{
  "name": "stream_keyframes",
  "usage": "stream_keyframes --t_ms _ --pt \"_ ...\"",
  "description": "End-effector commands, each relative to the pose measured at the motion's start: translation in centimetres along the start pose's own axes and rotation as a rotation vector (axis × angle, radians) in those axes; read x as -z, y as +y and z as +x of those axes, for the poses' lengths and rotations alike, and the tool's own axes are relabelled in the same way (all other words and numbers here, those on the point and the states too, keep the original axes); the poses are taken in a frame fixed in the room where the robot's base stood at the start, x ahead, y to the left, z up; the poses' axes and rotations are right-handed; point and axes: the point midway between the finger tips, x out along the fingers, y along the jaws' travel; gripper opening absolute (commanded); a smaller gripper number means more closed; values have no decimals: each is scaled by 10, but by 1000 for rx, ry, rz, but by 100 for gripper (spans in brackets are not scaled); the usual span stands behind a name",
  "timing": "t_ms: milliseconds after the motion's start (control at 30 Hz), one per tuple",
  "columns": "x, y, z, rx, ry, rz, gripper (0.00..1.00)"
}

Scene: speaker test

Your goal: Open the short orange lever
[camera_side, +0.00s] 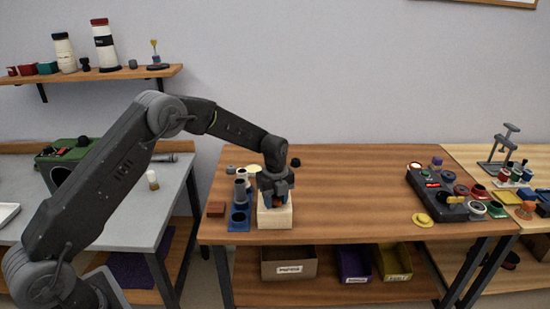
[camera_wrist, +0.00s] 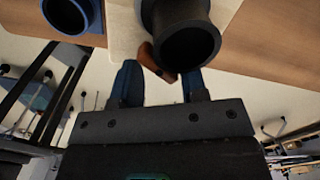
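A cream block (camera_side: 275,218) stands at the front left of the wooden table, with my gripper (camera_side: 276,201) pointing down just over it. In the wrist view my gripper (camera_wrist: 161,75) has its two blue fingertips apart. A short orange-brown piece (camera_wrist: 158,62), seemingly the short orange lever, shows between and just beyond the tips, with a gap visible to each side. A dark round pipe (camera_wrist: 187,45) on the pale block (camera_wrist: 122,35) sits close beyond it. In the side view my gripper mostly hides the lever and pipe.
A blue holder (camera_side: 238,224) with grey cylinders stands close left of the block, and a reddish-brown block (camera_side: 216,209) lies further left. A dark control box (camera_side: 438,194) with knobs stands at the right. The table's middle is clear.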

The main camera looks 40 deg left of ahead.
Motion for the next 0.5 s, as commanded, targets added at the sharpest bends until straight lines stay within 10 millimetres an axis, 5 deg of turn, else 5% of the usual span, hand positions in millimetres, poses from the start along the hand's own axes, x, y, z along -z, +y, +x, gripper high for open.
stream_keyframes --t_ms 133,500 --pt "-1 1 -3 1 -1 180 39" --pt "-1 0 -78 4 -3 166 39"
